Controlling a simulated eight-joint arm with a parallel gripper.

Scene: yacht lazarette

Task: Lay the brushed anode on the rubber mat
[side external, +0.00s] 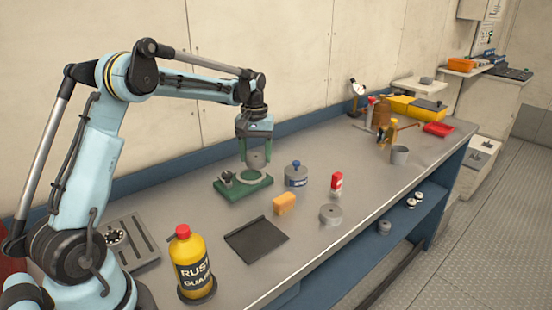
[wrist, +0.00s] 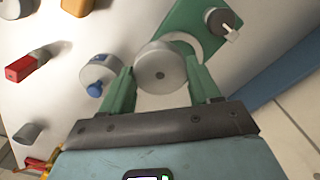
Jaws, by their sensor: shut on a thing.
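My gripper (side external: 257,158) is shut on a grey, round metal anode (side external: 258,161), with its green fingers on either side of it. In the wrist view the anode (wrist: 160,68) shows a small dark centre hole between the fingertips. It is just above the green clamp fixture (side external: 258,190); whether they touch I cannot tell. The fixture (wrist: 183,22) also shows behind the anode in the wrist view. The black rubber mat (side external: 257,240) lies flat and bare nearer the front of the bench.
An orange sponge (side external: 285,204) sits between fixture and mat. A yellow bottle (side external: 193,264) stands left of the mat. A grey cup (side external: 399,155) is farther along.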

